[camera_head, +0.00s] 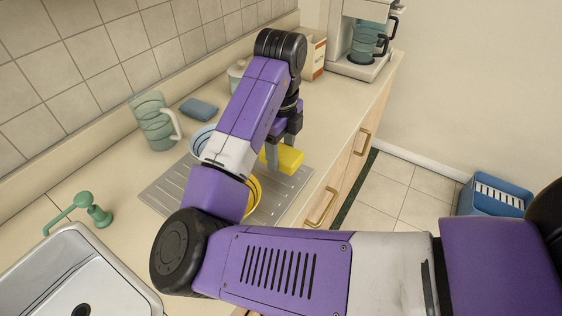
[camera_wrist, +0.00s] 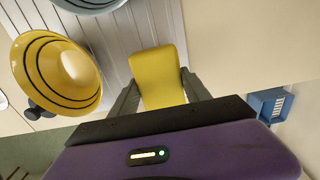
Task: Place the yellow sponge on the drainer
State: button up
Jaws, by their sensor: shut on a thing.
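The yellow sponge (camera_head: 287,159) is held between the two fingers of my gripper (camera_head: 283,148), over the right end of the drainer (camera_head: 165,191). In the wrist view the sponge (camera_wrist: 158,77) sits between the fingers of my gripper (camera_wrist: 160,92), with the drainer's ribbed metal surface (camera_wrist: 150,22) behind it. My gripper is shut on the sponge. I cannot tell whether the sponge touches the drainer. My arm hides much of the drainer in the head view.
A yellow bowl (camera_wrist: 50,75) and a light blue bowl (camera_head: 200,138) are on the drainer. A blue sponge (camera_head: 199,109), a glass pitcher (camera_head: 153,121) and a coffee machine (camera_head: 361,40) stand on the counter. The sink (camera_head: 75,270) is at the lower left. A blue bin (camera_head: 494,197) is on the floor.

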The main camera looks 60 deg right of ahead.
aim_at(281, 163)
jog(key=shift+f, duration=1.8)
jog(key=shift+f+b, duration=0.15)
jog(key=shift+b, duration=0.2)
jog(key=o, duration=1.3)
notch_tip(281, 163, up, 12)
jog(key=shift+r+p, duration=0.2)
jog(key=shift+p, duration=0.35)
